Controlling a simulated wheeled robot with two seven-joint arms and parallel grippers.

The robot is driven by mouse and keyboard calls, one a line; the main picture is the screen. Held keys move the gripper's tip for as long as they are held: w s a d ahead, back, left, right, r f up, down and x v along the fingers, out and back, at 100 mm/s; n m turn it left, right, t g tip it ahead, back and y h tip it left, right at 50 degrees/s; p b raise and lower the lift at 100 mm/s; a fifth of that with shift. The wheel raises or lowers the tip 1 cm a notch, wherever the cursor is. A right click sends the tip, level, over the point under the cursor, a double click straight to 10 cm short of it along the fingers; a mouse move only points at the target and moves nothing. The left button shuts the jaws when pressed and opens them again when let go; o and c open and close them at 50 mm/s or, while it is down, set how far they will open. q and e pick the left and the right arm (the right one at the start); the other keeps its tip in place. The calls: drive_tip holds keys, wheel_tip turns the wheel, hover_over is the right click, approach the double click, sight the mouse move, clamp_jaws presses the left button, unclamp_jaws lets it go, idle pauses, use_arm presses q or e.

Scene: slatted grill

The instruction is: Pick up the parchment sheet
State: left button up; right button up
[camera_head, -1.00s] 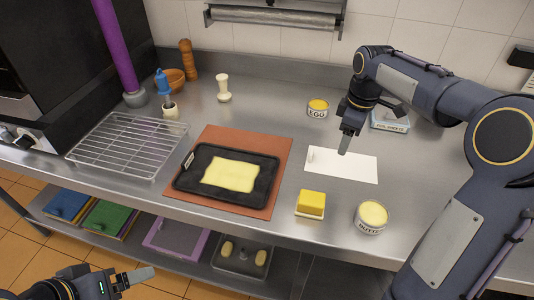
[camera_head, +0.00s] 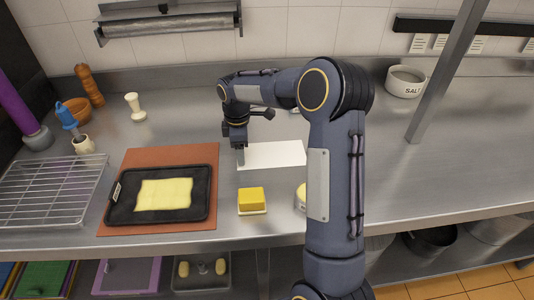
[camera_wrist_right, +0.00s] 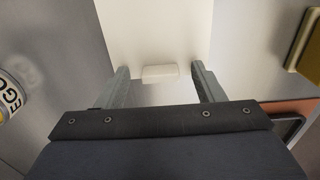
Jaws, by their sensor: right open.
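The parchment sheet (camera_head: 280,154) is a flat white rectangle on the steel counter, right of the baking tray. It also shows in the right wrist view (camera_wrist_right: 155,25), running away from the gripper. A small pale raised tab (camera_wrist_right: 160,72) stands at its near end. My right gripper (camera_head: 240,160) is at the sheet's left end, pointing down. In the right wrist view its open fingers (camera_wrist_right: 160,70) sit on either side of the tab, with gaps visible. Whether the fingertips touch the counter cannot be told. My left gripper is out of view.
A black tray (camera_head: 210,195) with a yellow slab lies on a brown mat (camera_head: 120,220) at left. A butter block (camera_head: 252,197) sits in front of the sheet. A tub (camera_head: 301,196) is partly hidden by my right arm. The counter farther right is largely clear.

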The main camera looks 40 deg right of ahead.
drive_tip(key=shift+c, duration=0.3)
drive_tip(key=c, duration=1)
drive_tip(key=shift+r, duration=0.1)
